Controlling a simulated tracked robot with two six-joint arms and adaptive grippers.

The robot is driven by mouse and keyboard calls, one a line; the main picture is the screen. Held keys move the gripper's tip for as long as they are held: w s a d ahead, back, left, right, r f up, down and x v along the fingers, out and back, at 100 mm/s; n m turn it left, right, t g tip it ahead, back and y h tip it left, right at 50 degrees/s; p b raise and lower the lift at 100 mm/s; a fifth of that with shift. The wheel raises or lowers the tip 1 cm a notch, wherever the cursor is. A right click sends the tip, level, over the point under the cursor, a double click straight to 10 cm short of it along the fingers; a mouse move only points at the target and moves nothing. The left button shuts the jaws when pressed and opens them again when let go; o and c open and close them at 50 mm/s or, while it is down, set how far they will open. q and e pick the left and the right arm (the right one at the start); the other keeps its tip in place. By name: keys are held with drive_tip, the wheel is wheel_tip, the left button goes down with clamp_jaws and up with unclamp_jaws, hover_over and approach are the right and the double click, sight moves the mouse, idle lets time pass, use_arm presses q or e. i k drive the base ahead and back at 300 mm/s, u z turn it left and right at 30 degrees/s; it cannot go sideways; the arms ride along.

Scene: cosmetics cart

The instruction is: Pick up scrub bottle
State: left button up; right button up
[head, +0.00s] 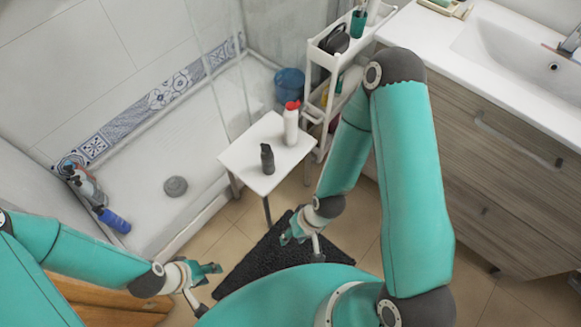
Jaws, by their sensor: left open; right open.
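A white bottle with a red cap (291,124) stands upright on a small white stool (240,153). A dark grey bottle (267,159) stands upright on the same stool, nearer to me. I cannot tell from labels which one is the scrub bottle. My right gripper (301,247) is open and empty, below and to the right of the stool, apart from both bottles. My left gripper (205,288) is open and empty, further to the lower left, over the floor near the mat.
A white cart (313,52) with a teal bottle (358,22) on top stands behind my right arm. A blue bucket (289,83) is behind the stool. A dark mat (262,262) lies in front. Several bottles (113,220) sit on the shower edge at left; a vanity (500,150) closes the right.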

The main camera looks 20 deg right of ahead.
sight(268, 160)
drive_tip(key=u, duration=0.15)
drive_tip(key=i, duration=0.8)
drive_tip(key=z, duration=0.25)
drive_tip(key=k, duration=0.75)
drive_tip(key=u, duration=0.25)
drive_tip(key=i, duration=0.8)
drive_tip(key=z, duration=0.05)
